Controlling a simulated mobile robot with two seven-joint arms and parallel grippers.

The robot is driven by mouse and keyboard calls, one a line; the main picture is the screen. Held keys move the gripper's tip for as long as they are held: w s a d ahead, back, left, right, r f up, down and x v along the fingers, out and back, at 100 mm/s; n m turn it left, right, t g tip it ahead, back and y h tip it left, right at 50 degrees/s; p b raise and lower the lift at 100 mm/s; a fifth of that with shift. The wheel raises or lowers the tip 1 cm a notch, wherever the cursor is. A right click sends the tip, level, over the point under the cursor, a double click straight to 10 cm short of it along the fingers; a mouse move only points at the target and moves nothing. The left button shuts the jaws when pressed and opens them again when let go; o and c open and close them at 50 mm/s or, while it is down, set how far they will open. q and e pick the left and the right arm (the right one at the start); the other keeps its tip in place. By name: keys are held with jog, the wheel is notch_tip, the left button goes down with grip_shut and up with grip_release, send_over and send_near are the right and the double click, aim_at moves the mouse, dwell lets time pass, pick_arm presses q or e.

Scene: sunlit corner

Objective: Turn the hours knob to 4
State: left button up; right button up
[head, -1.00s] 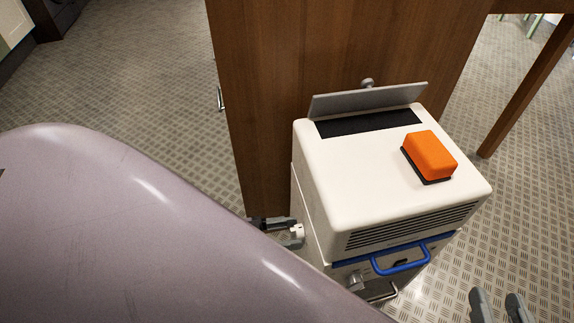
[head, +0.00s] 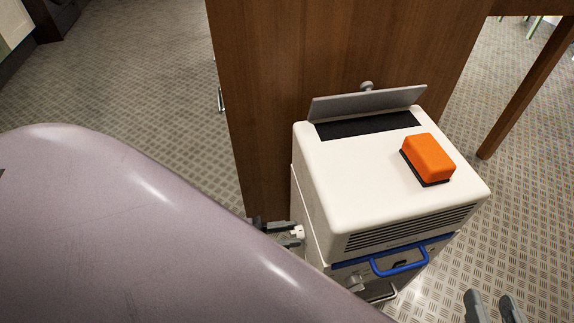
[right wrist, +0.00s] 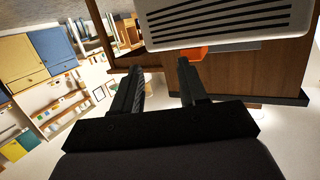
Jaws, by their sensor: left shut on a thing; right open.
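A white appliance (head: 345,175) with a vented front stands beside a brown wooden cabinet. A small white knob (head: 297,231) sticks out of its left side, low down. My left gripper (head: 291,237) is at that side and is shut on the white knob; any markings on the knob are too small to read. My purplish arm hides much of the lower left of the head view. My right gripper (head: 491,306) is open and empty at the lower right, in front of the appliance. In the right wrist view its fingers (right wrist: 163,85) are apart with nothing between them.
An orange block-shaped item (head: 428,157) on a dark base sits on the appliance top. A grey flap (head: 367,102) stands raised behind a dark slot. A blue handle (head: 401,262) projects from the front. The wooden cabinet (head: 270,110) stands behind; floor to the right is open.

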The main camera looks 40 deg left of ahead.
pick_arm(q)
jog(key=shift+r+m+y+p, duration=0.1)
jog(key=shift+m+y+p, duration=0.25)
jog(key=shift+m, duration=3.7)
jog(key=shift+m+y+p, duration=0.2)
jog(key=shift+m+y, duration=0.15)
jog(key=shift+m, duration=3.7)
pick_arm(e)
jog(key=shift+w+a+m+g, duration=0.25)
jog(key=shift+a+m+g, duration=0.05)
jog(key=shift+a, duration=0.05)
pick_arm(q)
jog(key=o, duration=1)
jog(key=shift+o, duration=0.2)
jog(key=p+v, duration=0.1)
jog(key=v, duration=0.6)
jog(key=shift+s+p, duration=0.15)
jog(key=shift+p, duration=0.15)
pick_arm(e)
jog(key=shift+w+a+m+g+y, duration=0.15)
jog(key=shift+a+m+g+y, duration=0.15)
jog(key=shift+a, duration=0.15)
